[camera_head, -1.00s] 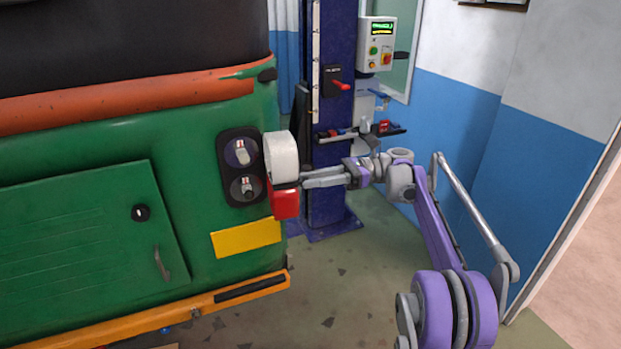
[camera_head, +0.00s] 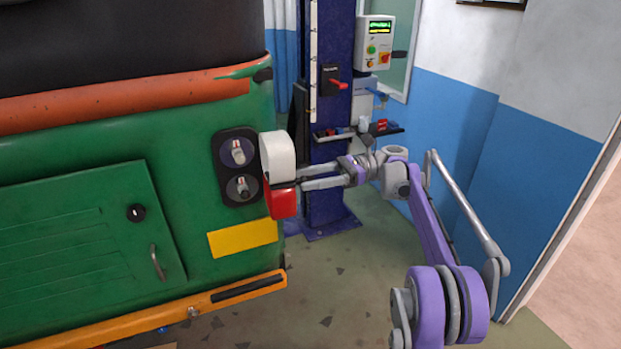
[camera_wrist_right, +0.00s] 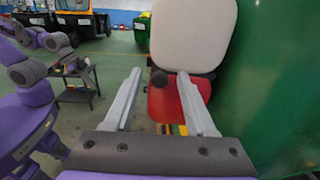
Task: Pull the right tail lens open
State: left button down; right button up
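The right tail lens, white above (camera_head: 278,152) and red below (camera_head: 281,201), stands swung out from the green rickshaw's rear corner. Its lamp housing (camera_head: 238,166) shows two bare bulbs. In the right wrist view the lens's white part (camera_wrist_right: 190,35) and red part (camera_wrist_right: 178,100) fill the middle, with a small dark knob (camera_wrist_right: 159,78) on its edge. My right gripper (camera_head: 299,179) is beside the lens's outer edge. Its fingers (camera_wrist_right: 158,74) are spread apart with nothing gripped; the right finger overlaps the red part, and contact is unclear. My left gripper is not in view.
The green rickshaw body (camera_head: 70,150) fills the left, with a yellow plate (camera_head: 242,238) and orange bumper (camera_head: 150,318) below the lamp. A dark blue lift post (camera_head: 330,120) with a control box (camera_head: 375,44) stands behind my gripper. Floor to the right is open.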

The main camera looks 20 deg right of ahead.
aim_at(293, 141)
notch_tip(293, 141, up, 10)
jog(key=shift+p, duration=0.55)
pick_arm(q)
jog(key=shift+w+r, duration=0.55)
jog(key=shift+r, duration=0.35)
